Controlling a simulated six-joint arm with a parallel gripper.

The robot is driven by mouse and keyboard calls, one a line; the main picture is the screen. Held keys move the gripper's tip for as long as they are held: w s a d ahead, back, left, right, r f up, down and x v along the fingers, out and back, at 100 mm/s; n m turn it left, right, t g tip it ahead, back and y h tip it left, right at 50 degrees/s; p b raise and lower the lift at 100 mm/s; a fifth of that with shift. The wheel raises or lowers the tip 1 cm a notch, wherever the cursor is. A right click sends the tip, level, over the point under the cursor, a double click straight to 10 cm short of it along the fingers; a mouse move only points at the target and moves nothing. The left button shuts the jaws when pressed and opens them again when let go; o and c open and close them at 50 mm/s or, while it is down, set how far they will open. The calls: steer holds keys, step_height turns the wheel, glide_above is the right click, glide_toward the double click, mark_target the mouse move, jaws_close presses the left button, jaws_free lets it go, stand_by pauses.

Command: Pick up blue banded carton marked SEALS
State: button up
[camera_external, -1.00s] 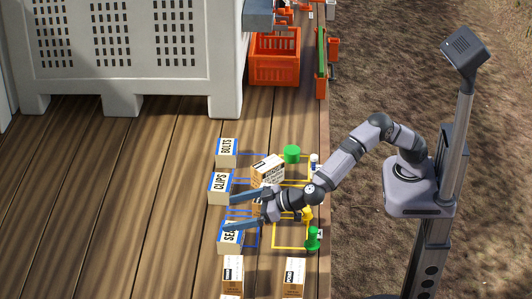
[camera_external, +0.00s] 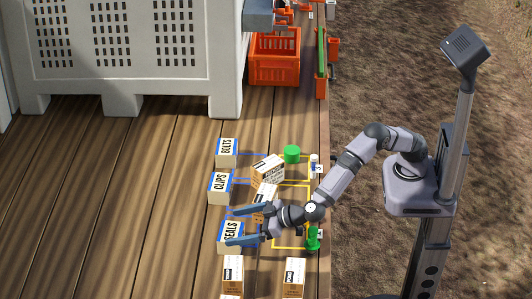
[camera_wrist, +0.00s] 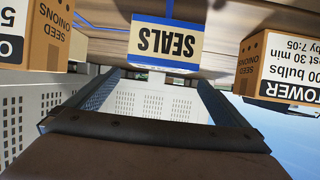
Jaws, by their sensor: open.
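The carton marked SEALS (camera_external: 230,236) is cream with a blue band and stands on the wooden deck at the lower middle of the outside view. In the wrist view the SEALS carton (camera_wrist: 166,43) appears upside down, just beyond the fingertips and roughly centred between them. My gripper (camera_external: 238,226) is open and empty, its two blue-grey fingers pointing left toward the carton. One finger overlaps part of the carton in the outside view. In the wrist view my gripper (camera_wrist: 152,88) shows both fingers spread wide. I cannot tell whether a finger touches the carton.
Blue-banded cartons CLIPS (camera_external: 220,187) and BOLTS (camera_external: 227,153) stand behind SEALS. Brown-and-white cartons (camera_external: 268,170) stand close to my gripper, with others (camera_external: 233,275) in front. Green pieces (camera_external: 292,154) lie near the deck edge. Deck to the left is clear.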

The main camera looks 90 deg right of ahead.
mark_target(233, 233)
step_height(233, 233, down, 3)
steer(key=shift+r, duration=0.1)
steer(key=shift+p+x, duration=0.6)
steer(key=shift+x, duration=0.85)
steer(key=shift+r, duration=0.15)
steer(key=shift+c, duration=0.6)
steer(key=shift+w+r, duration=0.1)
steer(key=c, duration=1.2)
steer(key=shift+r, duration=0.1)
steer(key=shift+c, duration=0.2)
step_height(233, 233, up, 10)
steer(key=shift+f+b, duration=0.1)
steer(key=shift+b, duration=0.45)
